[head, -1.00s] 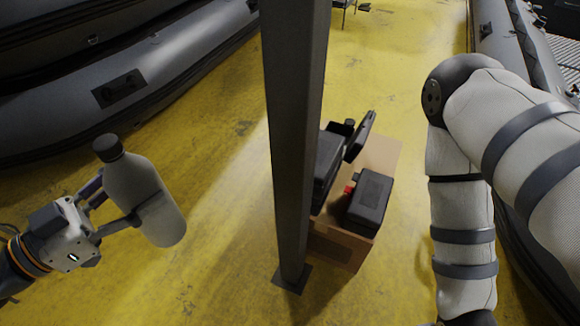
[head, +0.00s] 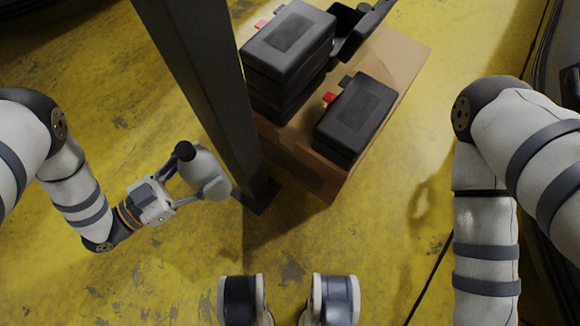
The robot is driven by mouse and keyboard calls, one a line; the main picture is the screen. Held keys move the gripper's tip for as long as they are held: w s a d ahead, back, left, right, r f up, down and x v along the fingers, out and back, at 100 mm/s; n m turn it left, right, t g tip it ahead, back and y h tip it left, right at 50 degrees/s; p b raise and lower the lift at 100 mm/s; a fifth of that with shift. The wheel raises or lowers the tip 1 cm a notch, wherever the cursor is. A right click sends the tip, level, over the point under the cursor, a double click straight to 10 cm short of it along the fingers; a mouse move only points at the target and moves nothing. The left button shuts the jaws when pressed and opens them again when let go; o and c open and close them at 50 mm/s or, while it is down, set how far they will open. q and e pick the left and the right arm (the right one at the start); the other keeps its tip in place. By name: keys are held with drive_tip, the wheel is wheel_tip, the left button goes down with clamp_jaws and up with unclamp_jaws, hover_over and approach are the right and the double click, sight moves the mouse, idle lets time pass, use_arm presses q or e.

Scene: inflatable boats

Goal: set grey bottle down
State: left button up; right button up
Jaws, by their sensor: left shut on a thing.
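The grey bottle (head: 205,170) with its dark cap shows in the head view, left of centre, just left of the dark post. My left gripper (head: 190,187) is shut around the bottle's body and holds it. The bottle is seen mostly from above, cap toward the upper left. I cannot tell how high its base is above the floor. My right arm comes down along the right side, and its gripper is out of view.
The dark post (head: 205,95) stands close beside the bottle. Behind it a cardboard box (head: 395,60) carries black cases (head: 355,115) with red parts. The yellow floor (head: 85,95) is clear to the left. A dark boat edge lies at the far right.

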use_arm(q)
drive_tip(key=s+d+f+b, duration=0.2)
drive_tip(key=f+b, duration=0.3)
drive_tip(key=f, duration=0.5)
drive_tip(key=s+d+f+b, duration=0.1)
drive_tip(key=f+b, duration=0.3)
drive_tip(key=f, duration=0.6)
drive_tip(key=w+d+f+b, duration=0.3)
drive_tip(key=d+f+b, duration=0.7)
drive_tip(key=d+f, duration=0.3)
drive_tip(key=shift+w+d+f+n+t+y, duration=0.15)
drive_tip(key=shift+d+n+t+y, duration=0.2)
drive_tip(key=shift+d, duration=0.3)
use_arm(e)
drive_tip(key=s+f+g, duration=0.1)
drive_tip(key=s+f, duration=0.1)
drive_tip(key=f, duration=0.6)
drive_tip(key=s+f+g, duration=0.2)
drive_tip(key=s+f, duration=0.1)
drive_tip(key=f, duration=0.6)
drive_tip(key=shift+a, duration=0.35)
drive_tip(key=shift+f, duration=0.15)
use_arm(q)
drive_tip(key=shift+f, duration=0.25)
drive_tip(key=o, duration=1.2)
drive_tip(key=shift+r, duration=0.1)
use_arm(e)
drive_tip(key=shift+f, duration=0.1)
